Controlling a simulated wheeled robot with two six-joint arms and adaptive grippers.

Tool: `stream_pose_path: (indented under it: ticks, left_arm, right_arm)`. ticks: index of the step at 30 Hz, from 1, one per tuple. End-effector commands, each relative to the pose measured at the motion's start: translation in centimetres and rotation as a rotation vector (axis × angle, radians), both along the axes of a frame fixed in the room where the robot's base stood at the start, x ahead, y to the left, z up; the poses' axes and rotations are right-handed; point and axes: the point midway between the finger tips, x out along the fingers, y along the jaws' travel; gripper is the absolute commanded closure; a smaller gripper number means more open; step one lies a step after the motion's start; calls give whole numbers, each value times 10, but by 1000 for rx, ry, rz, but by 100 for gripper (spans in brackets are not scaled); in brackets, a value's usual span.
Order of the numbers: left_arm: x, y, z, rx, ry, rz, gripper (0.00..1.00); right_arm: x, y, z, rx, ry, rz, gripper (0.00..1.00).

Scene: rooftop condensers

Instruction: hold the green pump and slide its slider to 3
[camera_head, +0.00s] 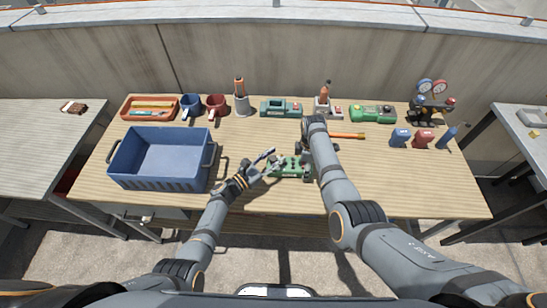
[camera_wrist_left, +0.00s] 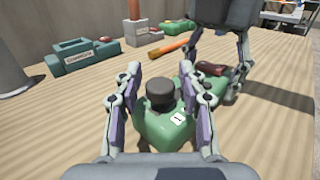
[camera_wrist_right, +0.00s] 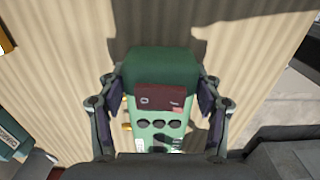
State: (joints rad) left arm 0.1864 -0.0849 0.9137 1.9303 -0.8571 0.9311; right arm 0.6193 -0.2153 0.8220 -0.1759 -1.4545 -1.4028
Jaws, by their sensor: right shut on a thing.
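The green pump (camera_head: 288,167) lies on the wooden table near its front edge, in the middle. In the right wrist view my right gripper (camera_wrist_right: 160,95) is shut on the pump's green body (camera_wrist_right: 160,66), its fingers on both sides of a dark red part (camera_wrist_right: 160,97). Several dark round spots show below that part. In the left wrist view my left gripper (camera_wrist_left: 160,75) is open, with its fingers either side of the pump's end. A black knob (camera_wrist_left: 160,95) stands between them, beside a small white label. I cannot tell if the fingers touch it. The slider's setting is not readable.
A blue crate (camera_head: 163,185) stands left of my left gripper. Two mugs, an orange tray (camera_head: 150,107), a green device (camera_head: 281,108) and another green device (camera_head: 373,113) line the back. A hammer (camera_head: 345,135) lies behind the pump. Small blue and red items sit right.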

Motion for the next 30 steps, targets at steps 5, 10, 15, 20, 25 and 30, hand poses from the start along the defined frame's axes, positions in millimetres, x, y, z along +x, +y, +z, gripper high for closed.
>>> stream_pose_path:
  ticks: [5, 10, 15, 20, 25, 30]
  left_arm:
    - [0, 0, 0, 0, 0, 0, 88]
    - [0, 0, 0, 0, 0, 0, 100]
    - [0, 0, 0, 0, 0, 0, 100]
    - [0, -10, 0, -3, 0, -1, 100]
    - [-1, -35, 0, -4, 1, -1, 100]
    - [-1, -38, 0, -1, -1, -1, 100]
  right_arm:
    - [0, 0, 0, 0, -1, -1, 93]
    - [0, 0, 0, 0, -1, -1, 93]
    - [0, 0, 0, 0, -2, -1, 93]
    - [0, 0, 0, 0, -2, -1, 93]
    - [1, 0, 0, 0, -2, -1, 93]
    - [1, 0, 0, 0, -2, -1, 93]
